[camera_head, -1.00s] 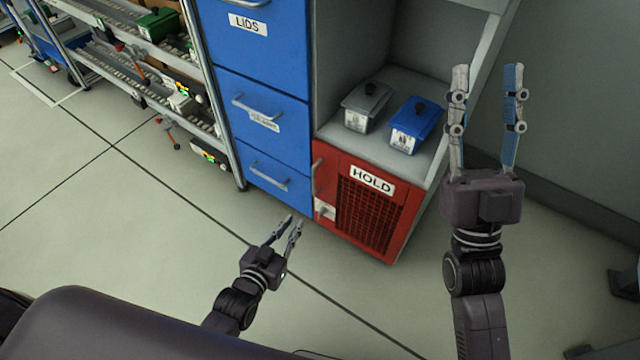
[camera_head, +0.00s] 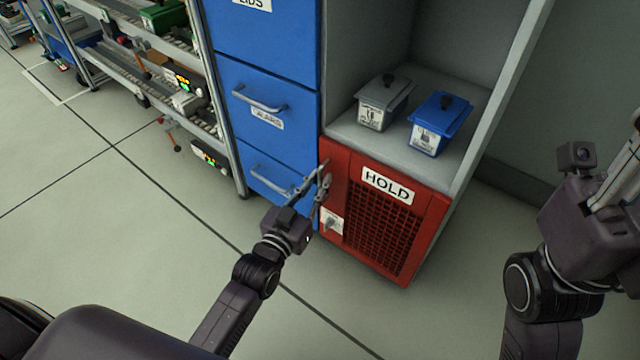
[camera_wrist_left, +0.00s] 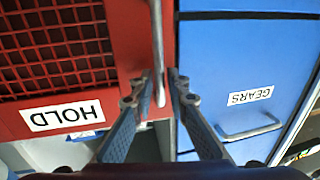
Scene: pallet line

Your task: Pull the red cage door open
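The red cage door (camera_head: 385,222) with its mesh and HOLD label is shut at the bottom of the grey cabinet. It also fills the upper left of the left wrist view (camera_wrist_left: 112,62). Its upright metal handle (camera_wrist_left: 158,50) is at the door edge beside the blue drawers. My left gripper (camera_head: 324,176) is at that edge, its fingers apart on either side of the handle; I see no clear grip on it. A small latch plate (camera_head: 332,222) shows below the handle. My right gripper (camera_head: 618,190) is at the right edge, its fingertips cut off.
Blue drawers (camera_head: 265,125) with handles stand directly left of the door. A grey bin (camera_head: 383,103) and a blue bin (camera_head: 438,124) sit on the shelf above it. A roller rack (camera_head: 170,80) stands at the left. The floor in front is clear.

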